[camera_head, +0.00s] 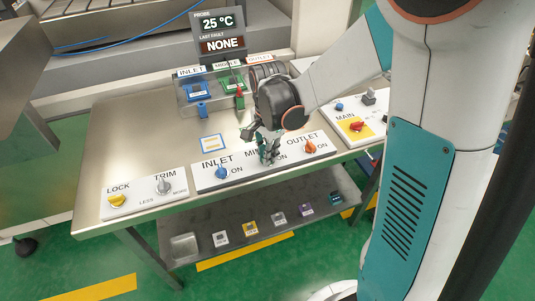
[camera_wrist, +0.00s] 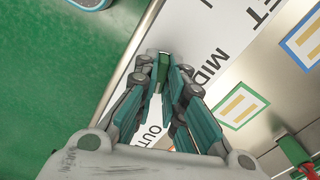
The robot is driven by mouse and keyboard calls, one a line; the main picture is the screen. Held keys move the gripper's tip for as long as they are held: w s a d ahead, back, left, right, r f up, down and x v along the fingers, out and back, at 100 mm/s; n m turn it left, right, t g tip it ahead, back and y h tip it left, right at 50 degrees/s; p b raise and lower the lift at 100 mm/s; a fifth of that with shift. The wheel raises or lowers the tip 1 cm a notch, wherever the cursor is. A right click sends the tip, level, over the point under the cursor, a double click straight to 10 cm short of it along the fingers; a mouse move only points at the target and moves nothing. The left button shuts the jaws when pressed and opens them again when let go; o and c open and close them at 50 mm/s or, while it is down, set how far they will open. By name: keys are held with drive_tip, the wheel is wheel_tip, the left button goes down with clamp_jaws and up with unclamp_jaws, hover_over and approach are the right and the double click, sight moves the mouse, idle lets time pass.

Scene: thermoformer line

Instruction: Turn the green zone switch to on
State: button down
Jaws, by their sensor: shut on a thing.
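The white zone panel (camera_head: 240,175) lies on the metal table with INLET, MIDDLE and OUTLET labels. The blue inlet switch (camera_head: 221,172) is at its left and the orange outlet switch (camera_head: 310,147) at its right. My gripper (camera_head: 268,152) points down at the middle position and hides the green switch in the head view. In the wrist view the green zone switch (camera_wrist: 163,70) sits between the fingertips of my gripper (camera_wrist: 167,78), which is shut on it. The middle label is partly covered by the fingers. I cannot tell which way the knob points.
A panel with a yellow LOCK knob (camera_head: 117,200) and a grey TRIM knob (camera_head: 164,186) lies to the left. A red MAIN switch (camera_head: 357,126) is to the right. Behind stand a clear guard with blue and green parts and the display (camera_head: 222,38). Several small blocks lie on the lower shelf.

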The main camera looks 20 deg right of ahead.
drive_tip(key=shift+m, duration=1.4)
drive_tip(key=c, duration=1.6)
unclamp_jaws()
drive_tip(key=shift+r, duration=0.1)
wheel_tip(320, 180, up, 12)
